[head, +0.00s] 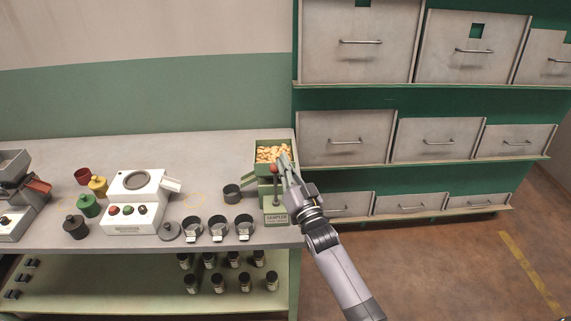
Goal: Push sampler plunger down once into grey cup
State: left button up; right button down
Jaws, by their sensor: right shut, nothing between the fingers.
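The green sampler (277,219) stands at the right end of the bench, with nuts (268,154) in its top hopper. Its plunger has a red knob (274,169) on the front. My right gripper (284,162) is shut and empty, with its fingertips close to the right of the knob. I cannot tell whether they touch it. A dark grey cup (232,195) stands just left of the sampler. Three more dark cups stand in a row at the front edge, the nearest to the sampler being the right one (244,228). My left gripper is out of view.
A white machine (128,215) with coloured buttons stands left of the cups, beside red, yellow, green and black containers. A grey lid (169,232) lies near the front edge. Several jars stand on the lower shelf (130,290). Large drawers (347,138) fill the right wall.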

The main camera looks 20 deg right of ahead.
pick_arm(q)
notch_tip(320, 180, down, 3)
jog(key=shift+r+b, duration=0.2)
jog(key=shift+b, duration=0.8)
pick_arm(e)
notch_tip(320, 180, down, 3)
jog(key=shift+f, duration=0.3)
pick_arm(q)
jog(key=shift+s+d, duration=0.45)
pick_arm(e)
jog(key=s+d+r, duration=0.1)
jog(key=s+d, duration=0.1)
jog(key=s, duration=0.7)
jog(key=shift+s, duration=0.15)
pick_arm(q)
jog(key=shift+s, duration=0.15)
